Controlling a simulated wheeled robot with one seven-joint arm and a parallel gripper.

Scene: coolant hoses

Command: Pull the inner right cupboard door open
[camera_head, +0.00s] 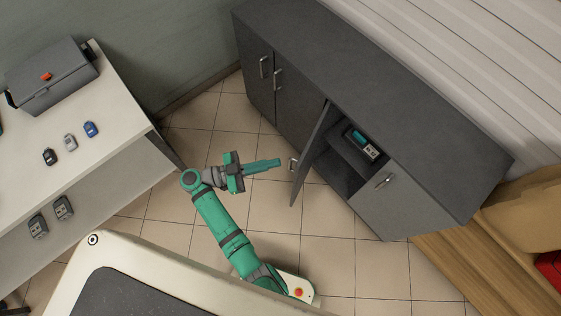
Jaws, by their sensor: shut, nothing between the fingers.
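The dark grey cupboard (335,65) stands at the upper right with several doors along its front. Its inner right door (311,160) stands open, swung out from the front with its free edge toward the floor's middle. The door's metal handle (293,164) is on the side facing my gripper. My gripper (279,162) is shut and empty, its teal fingers pointing right at the handle with what looks like a small gap. The opening shows a shelf with a teal and black device (361,143) on it.
The outer right door (385,197) and the two left doors (263,80) are shut. A white table (95,120) at left carries a grey toolbox (52,78) and small key-like items. A wooden bench (480,270) stands at lower right. Tiled floor around the door is clear.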

